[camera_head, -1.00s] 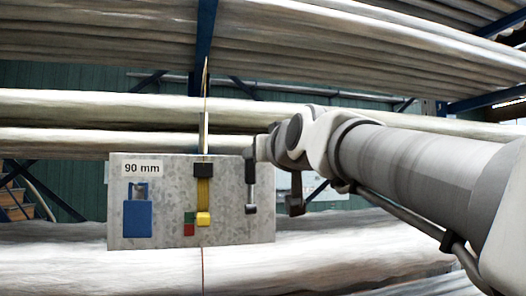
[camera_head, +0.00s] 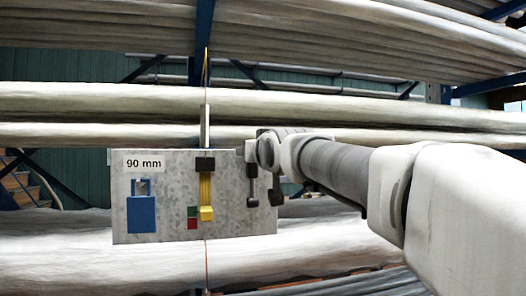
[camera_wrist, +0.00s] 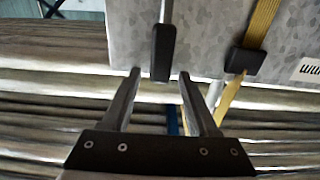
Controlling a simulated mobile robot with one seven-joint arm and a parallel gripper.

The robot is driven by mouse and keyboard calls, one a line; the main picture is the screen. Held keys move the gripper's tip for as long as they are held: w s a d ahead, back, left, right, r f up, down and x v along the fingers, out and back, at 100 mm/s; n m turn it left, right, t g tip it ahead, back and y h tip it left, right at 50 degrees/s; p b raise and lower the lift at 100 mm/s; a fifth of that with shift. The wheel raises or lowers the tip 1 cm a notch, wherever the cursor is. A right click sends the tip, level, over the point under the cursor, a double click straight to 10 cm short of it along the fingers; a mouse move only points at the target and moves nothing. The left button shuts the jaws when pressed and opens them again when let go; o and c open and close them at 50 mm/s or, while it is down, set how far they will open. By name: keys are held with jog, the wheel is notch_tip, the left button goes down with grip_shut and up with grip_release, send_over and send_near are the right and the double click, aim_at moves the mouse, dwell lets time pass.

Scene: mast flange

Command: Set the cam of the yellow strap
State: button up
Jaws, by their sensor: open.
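A yellow strap (camera_head: 206,188) runs down a grey panel (camera_head: 165,222), from a black block (camera_head: 205,164) to a yellow block (camera_head: 207,213). In the wrist view, which appears inverted, the strap (camera_wrist: 262,22) and black block (camera_wrist: 244,62) are right of my gripper. A thin rod with dark ends (camera_head: 252,186) stands right of the strap. Its nearer dark end (camera_wrist: 162,52) lies between and just beyond the fingertips of my gripper (camera_wrist: 160,73). My gripper is open and empty. The head view hides the fingertips behind my arm. I cannot tell which part is the cam.
The panel carries a blue padlock-like piece (camera_head: 141,212), a "90 mm" label (camera_head: 144,163), and small red and green squares (camera_head: 192,217). Long wrapped pipes (camera_head: 70,100) run across behind, above and below the panel. A blue rack post (camera_head: 204,25) stands behind.

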jog(key=shift+c, duration=0.3)
grip_shut()
dwell(1.1)
